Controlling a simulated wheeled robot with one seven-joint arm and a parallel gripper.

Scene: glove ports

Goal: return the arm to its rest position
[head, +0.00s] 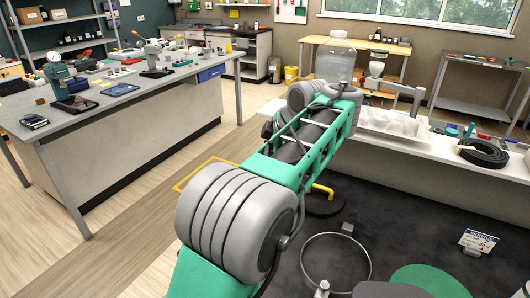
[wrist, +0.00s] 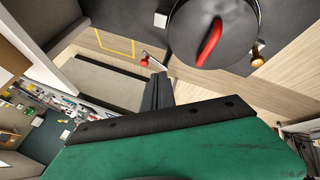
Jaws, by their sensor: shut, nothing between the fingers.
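My arm (head: 308,140), green with grey rounded joints, reaches from the bottom middle of the head view up and away toward the white bench. Its far end is hidden behind its own links, so my gripper does not show clearly there. In the wrist view my gripper (wrist: 158,92) shows as dark fingers close together beyond a green and black housing. The fingers are shut and hold nothing. A dark round cover with a red handle (wrist: 210,43) is at the top of the wrist view, apart from the fingers.
A low white bench (head: 370,147) lies beyond my arm, with a clear bottle (head: 335,66) and a black coil (head: 483,153). A grey workbench (head: 130,92) with tools stands at left. A metal ring (head: 335,235) and a sign (head: 478,241) are at lower right. Wooden floor between is clear.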

